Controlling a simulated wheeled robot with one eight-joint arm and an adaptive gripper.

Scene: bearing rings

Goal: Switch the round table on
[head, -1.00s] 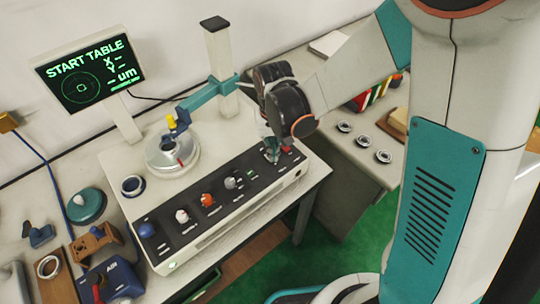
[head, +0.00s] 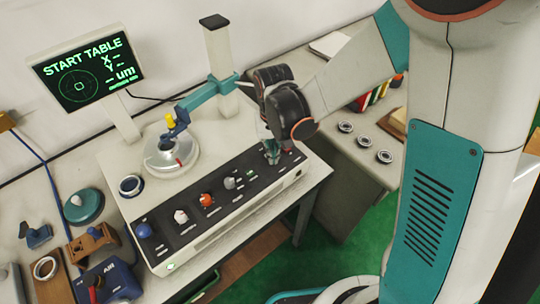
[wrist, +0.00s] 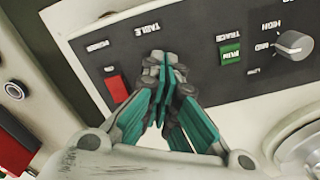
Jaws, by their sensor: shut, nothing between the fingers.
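The round table (head: 172,156) is a shiny metal disc on the cream instrument, under a teal arm with a yellow-topped probe. The screen (head: 86,72) reads START TABLE. My gripper (wrist: 163,62) is shut and empty, its fingertips at the black control panel (wrist: 195,50) just by the TABLE label. The fingers hide whatever control sits there, and I cannot tell whether they touch it. In the head view, my gripper (head: 272,156) is over the right end of the panel.
Beside the fingertips are a red switch (wrist: 116,88) near the POWER label and a green TRACE button (wrist: 230,52). A grey knob (wrist: 295,45) is farther right. Several bearing rings (head: 365,141) lie on the right bench. An AIR unit (head: 106,280) stands at the lower left.

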